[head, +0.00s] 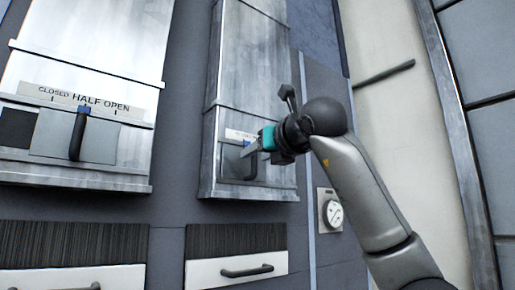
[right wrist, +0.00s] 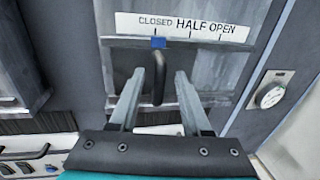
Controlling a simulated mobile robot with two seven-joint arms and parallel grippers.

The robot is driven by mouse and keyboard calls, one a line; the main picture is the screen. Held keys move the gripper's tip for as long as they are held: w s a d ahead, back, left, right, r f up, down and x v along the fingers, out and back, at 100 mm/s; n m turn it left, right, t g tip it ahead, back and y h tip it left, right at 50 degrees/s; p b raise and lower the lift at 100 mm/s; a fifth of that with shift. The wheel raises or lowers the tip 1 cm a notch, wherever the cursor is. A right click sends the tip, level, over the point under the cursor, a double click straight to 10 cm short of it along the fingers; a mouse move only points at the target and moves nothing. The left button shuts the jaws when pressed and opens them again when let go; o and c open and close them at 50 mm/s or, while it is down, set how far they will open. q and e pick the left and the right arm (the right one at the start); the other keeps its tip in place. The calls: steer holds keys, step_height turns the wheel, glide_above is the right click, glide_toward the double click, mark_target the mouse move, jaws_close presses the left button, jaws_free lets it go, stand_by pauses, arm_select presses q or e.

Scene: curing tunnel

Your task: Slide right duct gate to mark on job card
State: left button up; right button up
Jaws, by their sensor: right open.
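The right duct gate (head: 231,160) is a grey plate low on the right duct (head: 250,70), with a dark upright handle (right wrist: 158,88). Its blue pointer (right wrist: 158,42) sits below the word CLOSED on the label strip (right wrist: 185,26), left of the ticks under HALF and OPEN. My right gripper (right wrist: 160,72) is open, with one finger on each side of the handle in the right wrist view; I cannot tell whether they touch it. In the head view the right gripper (head: 247,151) partly covers this gate. The job card is not seen. My left gripper is not in view.
The left duct (head: 90,40) has a similar gate whose blue pointer (head: 84,109) is at HALF. Drawers with dark handles (head: 247,271) are below. A dark bar (head: 384,73) sticks out at upper right.

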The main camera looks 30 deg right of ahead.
steer(key=shift+w, duration=0.25)
jaws_close()
stand_by(1.4)
